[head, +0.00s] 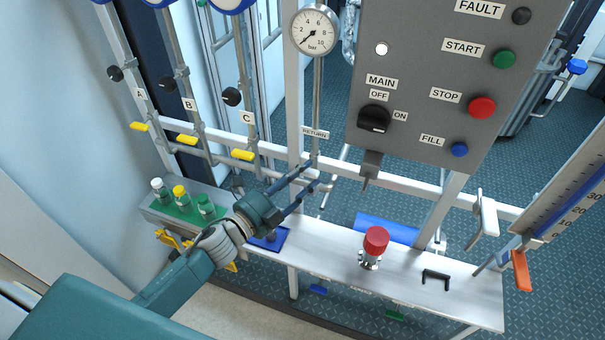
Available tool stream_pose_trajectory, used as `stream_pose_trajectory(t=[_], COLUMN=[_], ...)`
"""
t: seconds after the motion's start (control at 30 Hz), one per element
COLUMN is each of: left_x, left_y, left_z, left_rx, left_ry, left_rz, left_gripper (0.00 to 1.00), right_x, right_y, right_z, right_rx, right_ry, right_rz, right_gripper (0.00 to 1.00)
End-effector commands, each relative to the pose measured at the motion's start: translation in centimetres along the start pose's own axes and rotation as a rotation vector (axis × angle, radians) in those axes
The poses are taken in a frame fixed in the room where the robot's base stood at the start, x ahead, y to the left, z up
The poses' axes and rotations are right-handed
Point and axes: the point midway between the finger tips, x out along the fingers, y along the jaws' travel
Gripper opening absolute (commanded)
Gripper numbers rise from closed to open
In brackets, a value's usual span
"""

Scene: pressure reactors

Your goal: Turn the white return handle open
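The RETURN label (314,134) sits on the vertical pipe below the pressure gauge. A pale, thin bar (341,160) slants down just right of this pipe; I cannot tell whether it is the white return handle. My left gripper (313,175) reaches up from the lower left, its two dark fingers apart at the pipe's lower end, just below the label. I see nothing clearly held between them; contact with the pipe or a handle cannot be told. A separate white lever (487,214) hangs at the right, beside the level scale. My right gripper is not in view.
A grey control panel (430,85) overhangs right of the pipe. The gauge (314,31) is above. Yellow handles (243,155) line the left pipes. A red-capped fitting (375,243) and a black bracket (436,278) stand on the white shelf (330,260). An orange handle (521,271) is at right.

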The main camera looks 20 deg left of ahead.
Motion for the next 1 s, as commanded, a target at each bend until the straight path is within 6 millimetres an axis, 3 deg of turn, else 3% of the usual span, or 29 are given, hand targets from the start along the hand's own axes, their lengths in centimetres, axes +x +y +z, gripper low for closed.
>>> stream_pose_trajectory(t=[0.23, 0.4, 0.73, 1.0], left_x=[0.0, 0.0, 0.0, 0.0], left_y=[0.0, 0.0, 0.2, 0.6], left_z=[0.0, 0.0, 0.0, -0.1], left_rx=[0.0, 0.0, -0.021, -0.145], left_ry=[0.0, 0.0, -0.001, -0.001], left_rz=[0.0, 0.0, -0.008, -0.059], left_gripper=[0.34, 0.01, 0.0, 0.0], right_x=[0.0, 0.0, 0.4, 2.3], right_y=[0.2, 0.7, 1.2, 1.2], right_z=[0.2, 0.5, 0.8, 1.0], right_rx=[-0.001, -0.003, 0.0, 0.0], right_ry=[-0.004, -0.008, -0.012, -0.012], right_rz=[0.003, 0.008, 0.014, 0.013], right_gripper=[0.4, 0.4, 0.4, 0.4])
